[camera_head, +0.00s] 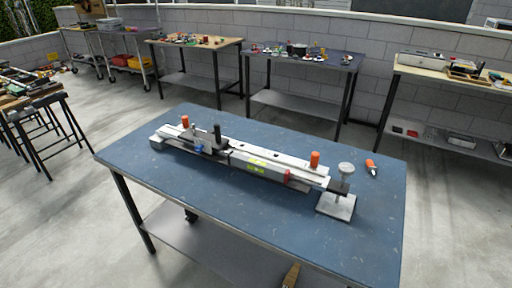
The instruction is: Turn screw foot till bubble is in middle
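A long pale rail assembly (215,150) lies across the blue table (140,165). At its right end is a screw foot with a round light knob (346,168) on top, standing on a flat metal plate (336,205). A grey spirit level with a yellow-green vial (256,164) and a red end cap (287,176) lies along the front of the rail. The bubble is too small to make out. Neither of my grippers is in view.
An orange-handled tool (371,167) lies behind the screw foot. Orange knobs (315,159) stand on the rail. The table front is clear. Benches with small parts (300,50) line the wall behind.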

